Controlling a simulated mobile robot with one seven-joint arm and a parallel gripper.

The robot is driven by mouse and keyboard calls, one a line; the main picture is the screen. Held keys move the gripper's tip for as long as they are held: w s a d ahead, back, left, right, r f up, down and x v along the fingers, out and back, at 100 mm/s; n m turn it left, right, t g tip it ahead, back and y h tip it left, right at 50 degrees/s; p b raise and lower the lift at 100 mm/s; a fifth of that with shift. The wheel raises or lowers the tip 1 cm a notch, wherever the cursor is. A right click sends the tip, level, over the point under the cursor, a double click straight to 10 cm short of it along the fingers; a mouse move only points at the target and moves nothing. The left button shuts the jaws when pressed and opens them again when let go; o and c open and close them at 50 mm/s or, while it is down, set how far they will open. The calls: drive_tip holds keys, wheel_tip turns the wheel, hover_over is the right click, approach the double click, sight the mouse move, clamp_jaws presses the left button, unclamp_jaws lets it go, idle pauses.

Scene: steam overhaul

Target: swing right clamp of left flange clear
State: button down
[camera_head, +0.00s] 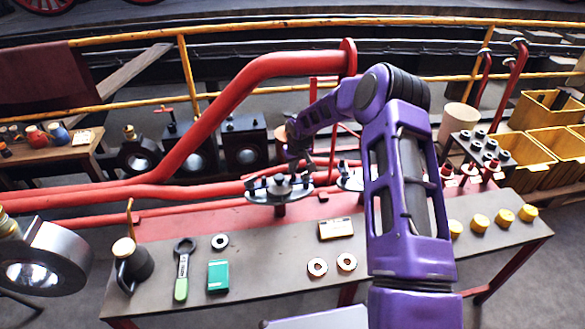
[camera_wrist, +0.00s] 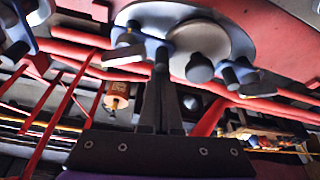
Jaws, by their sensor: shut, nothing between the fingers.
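The left flange (camera_head: 280,196) is a round grey plate on a short post above the bench, with a dark central knob and small blue-grey clamps at its sides. Its right clamp (camera_head: 304,181) is close under my gripper (camera_head: 303,172), which comes down from the arm at the flange's right side. In the wrist view the flange plate (camera_wrist: 200,42) fills the upper middle, with one clamp (camera_wrist: 124,52) left of the fingers and another (camera_wrist: 246,84) to the right. My gripper (camera_wrist: 161,82) has its fingers together and empty, their tips by a blue-grey post; contact is unclear.
A second flange (camera_head: 352,182) stands just right, partly behind my arm. A thick red pipe (camera_head: 215,110) arches behind the flanges. The bench (camera_head: 270,247) holds a green-handled wrench (camera_head: 182,270), a green box (camera_head: 218,276), copper rings (camera_head: 317,267) and yellow caps (camera_head: 480,222).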

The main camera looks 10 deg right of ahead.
sight(291, 185)
drive_tip(key=shift+s+n, duration=0.15)
drive_tip(key=shift+n, duration=0.25)
drive_tip(key=n, duration=0.1)
drive_tip(key=s+n+y+p, duration=0.1)
drive_tip(key=n, duration=0.1)
drive_tip(key=shift+s+g, duration=0.2)
drive_tip(key=shift+g, duration=0.1)
drive_tip(key=n, duration=0.1)
drive_tip(key=s+n+y, duration=0.1)
drive_tip(key=n, duration=0.1)
drive_tip(key=n+g, duration=0.1)
drive_tip(key=shift+s+d+n, duration=0.25)
drive_tip(key=shift+s+n, duration=0.1)
drive_tip(key=shift+n, duration=0.05)
drive_tip(key=n, duration=0.1)
drive_tip(key=s+n+g+b, duration=0.1)
drive_tip(key=n, duration=0.1)
drive_tip(key=shift+s+d+f+n+y, duration=0.1)
drive_tip(key=shift+d+n+y, duration=0.2)
drive_tip(key=shift+d+y, duration=0.1)
drive_tip(key=n, duration=0.1)
drive_tip(key=n+g+b, duration=0.1)
drive_tip(key=shift+s+d+n, duration=0.3)
drive_tip(key=shift+d, duration=0.1)
drive_tip(key=shift+s+d, duration=0.25)
drive_tip(key=shift+d, duration=0.15)
drive_tip(key=shift+d+b, duration=0.2)
drive_tip(key=shift+b, duration=0.1)
drive_tip(key=shift+a, duration=0.1)
